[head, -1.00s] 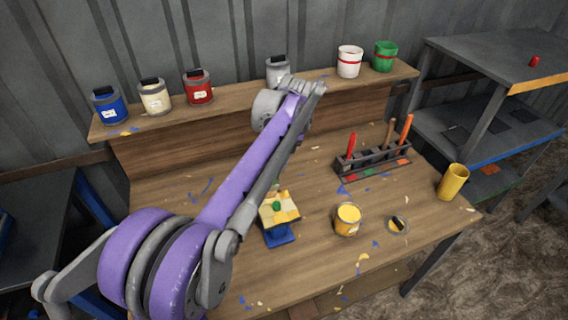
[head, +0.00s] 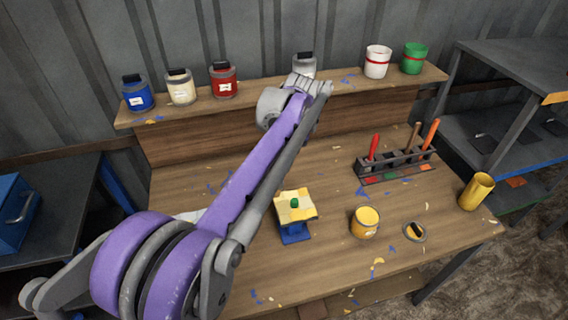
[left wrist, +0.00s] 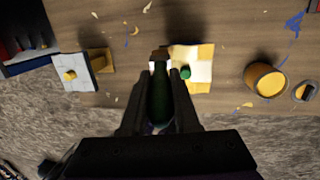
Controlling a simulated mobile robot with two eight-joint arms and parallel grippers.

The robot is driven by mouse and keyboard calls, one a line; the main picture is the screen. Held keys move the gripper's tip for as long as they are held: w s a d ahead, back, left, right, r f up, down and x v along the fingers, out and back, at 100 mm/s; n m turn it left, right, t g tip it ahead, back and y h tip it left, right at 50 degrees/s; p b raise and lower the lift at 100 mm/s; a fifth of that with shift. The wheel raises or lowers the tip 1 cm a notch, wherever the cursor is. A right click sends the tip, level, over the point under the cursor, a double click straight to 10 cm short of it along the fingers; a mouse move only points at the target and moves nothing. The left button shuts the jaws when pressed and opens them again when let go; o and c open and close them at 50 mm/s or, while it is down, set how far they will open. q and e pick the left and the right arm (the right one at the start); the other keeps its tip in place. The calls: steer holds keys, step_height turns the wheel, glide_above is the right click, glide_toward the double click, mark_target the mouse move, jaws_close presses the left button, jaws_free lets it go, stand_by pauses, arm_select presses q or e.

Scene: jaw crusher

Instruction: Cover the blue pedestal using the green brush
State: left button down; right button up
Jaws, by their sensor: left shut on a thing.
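The blue pedestal (head: 294,236) stands on the workbench. Its top is patched yellow and cream and carries a small green knob (head: 294,202); the patched top (left wrist: 202,68) also shows in the left wrist view. My left gripper (left wrist: 160,115) is shut on the dark green handle of the brush (left wrist: 160,98). The brush's brown end (left wrist: 160,56) lies at the left edge of the patched top in that view; I cannot tell whether it touches. In the head view my purple arm hides the left gripper and brush. My right gripper is out of view.
An open yellow paint can (head: 365,223) and its lid (head: 414,232) stand right of the pedestal. A brush rack (head: 396,165) is behind them, and a yellow cup (head: 477,191) is at the right edge. A pale block (left wrist: 75,72) with a yellow knob lies left of the pedestal.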

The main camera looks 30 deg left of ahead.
arm_select(q)
steer(key=shift+w+r+p, duration=0.1)
steer(key=shift+r+p, duration=1.05)
steer(key=shift+r, duration=1.4)
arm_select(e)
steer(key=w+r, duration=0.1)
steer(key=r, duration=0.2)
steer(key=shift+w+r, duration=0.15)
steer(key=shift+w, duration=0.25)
